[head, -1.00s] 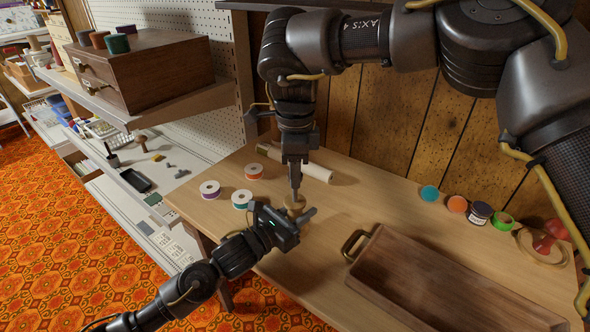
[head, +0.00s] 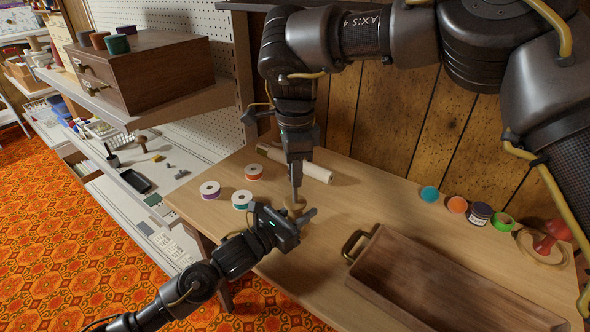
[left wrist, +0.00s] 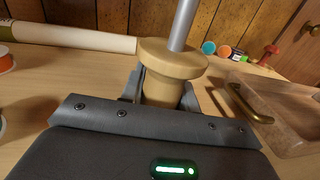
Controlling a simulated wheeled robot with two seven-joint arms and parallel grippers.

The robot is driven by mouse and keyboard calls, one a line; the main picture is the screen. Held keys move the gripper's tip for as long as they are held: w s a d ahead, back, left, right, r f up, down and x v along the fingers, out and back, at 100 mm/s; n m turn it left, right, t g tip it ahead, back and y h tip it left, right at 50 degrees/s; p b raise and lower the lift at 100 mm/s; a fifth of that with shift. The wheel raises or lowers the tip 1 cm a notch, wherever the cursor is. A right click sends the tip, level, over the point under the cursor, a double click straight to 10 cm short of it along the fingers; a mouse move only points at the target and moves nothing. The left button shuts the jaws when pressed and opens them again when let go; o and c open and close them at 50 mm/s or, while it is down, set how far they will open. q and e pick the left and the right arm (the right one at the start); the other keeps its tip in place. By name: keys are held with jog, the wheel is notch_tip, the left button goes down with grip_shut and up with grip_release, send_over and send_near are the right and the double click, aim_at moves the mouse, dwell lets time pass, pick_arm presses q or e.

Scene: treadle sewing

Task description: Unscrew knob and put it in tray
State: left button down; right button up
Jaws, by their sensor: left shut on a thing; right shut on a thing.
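A tan, flanged piece (head: 295,204) stands at the table's left-middle, with a grey metal rod (head: 295,182) rising from it. In the left wrist view the tan piece (left wrist: 172,62) shows close up, with the rod (left wrist: 183,25) upright in its top. My left gripper (head: 299,217) is shut around the tan piece's narrower body, below the flange. My right gripper (head: 298,158) points down from above, shut on the rod's upper end. Its jaws hide what is there, so I cannot make out a separate knob. The wooden tray (head: 420,270) with brass handles lies to the right, empty where visible.
Tape or ribbon rolls (head: 210,190) stand left of the grippers, and a pale roll (head: 300,165) lies behind. Several coloured spools (head: 430,194) and a red item (head: 552,235) line the back right. Table between grippers and tray is clear.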

jog(key=shift+r, duration=0.85)
jog(key=shift+r, duration=0.1)
jog(key=shift+r, duration=1.9)
pick_arm(q)
jog(key=c, duration=1)
grip_release()
jog(key=shift+o, duration=0.2)
jog(key=v, duration=1.2)
jog(key=shift+a+b, duration=0.1)
jog(key=shift+b, duration=0.25)
pick_arm(e)
jog(key=shift+f, duration=0.35)
